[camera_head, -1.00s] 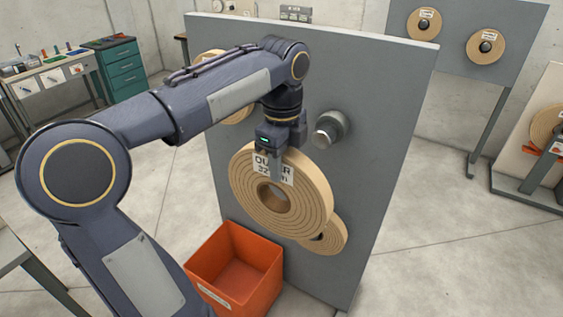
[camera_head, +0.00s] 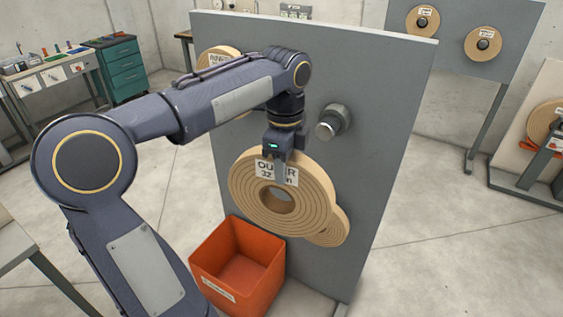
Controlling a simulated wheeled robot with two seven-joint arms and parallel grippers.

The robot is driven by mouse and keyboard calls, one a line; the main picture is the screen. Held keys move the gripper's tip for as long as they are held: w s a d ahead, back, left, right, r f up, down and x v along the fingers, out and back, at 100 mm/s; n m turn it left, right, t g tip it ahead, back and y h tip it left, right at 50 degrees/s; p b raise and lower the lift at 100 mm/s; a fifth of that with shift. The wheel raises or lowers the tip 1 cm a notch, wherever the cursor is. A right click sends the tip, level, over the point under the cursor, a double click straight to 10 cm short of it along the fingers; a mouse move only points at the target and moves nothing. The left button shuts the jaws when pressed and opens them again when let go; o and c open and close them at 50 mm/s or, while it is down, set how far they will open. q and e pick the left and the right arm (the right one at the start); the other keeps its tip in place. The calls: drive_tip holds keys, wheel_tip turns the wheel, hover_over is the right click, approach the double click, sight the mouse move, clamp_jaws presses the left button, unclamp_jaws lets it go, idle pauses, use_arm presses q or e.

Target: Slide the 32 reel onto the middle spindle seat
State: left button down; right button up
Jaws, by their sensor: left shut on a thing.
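My left gripper (camera_head: 280,172) is shut on the rim of a tan ringed reel (camera_head: 252,203), at its upper edge. The reel's white label reads "OUTER" and "32", partly covered by a finger. The reel hangs in front of the grey upright panel (camera_head: 385,140), and grey shows through its centre hole. A bare metal spindle (camera_head: 335,122) sticks out of the panel above and to the right of the reel. I cannot tell whether this is the middle seat, as my arm and the reel hide part of the panel. My right gripper is not in view.
Another tan reel (camera_head: 338,228) is partly hidden behind the held one at its lower right. A reel (camera_head: 210,57) at the panel's upper left is partly covered by my arm. An orange bin (camera_head: 262,290) stands below.

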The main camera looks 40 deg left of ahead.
use_arm(q)
drive_tip(key=w+d+f+n, duration=0.3)
drive_tip(key=f+n, duration=0.2)
drive_tip(key=f, duration=0.2)
drive_tip(key=w+d+f+n, duration=0.3)
drive_tip(key=d+f+n, duration=0.1)
drive_tip(key=f, duration=0.4)
drive_tip(key=w+d+f+n, duration=0.3)
drive_tip(key=d+f+n, duration=0.1)
drive_tip(key=f, duration=0.3)
drive_tip(key=shift+f+n, duration=0.4)
drive_tip(key=shift+n, duration=0.5)
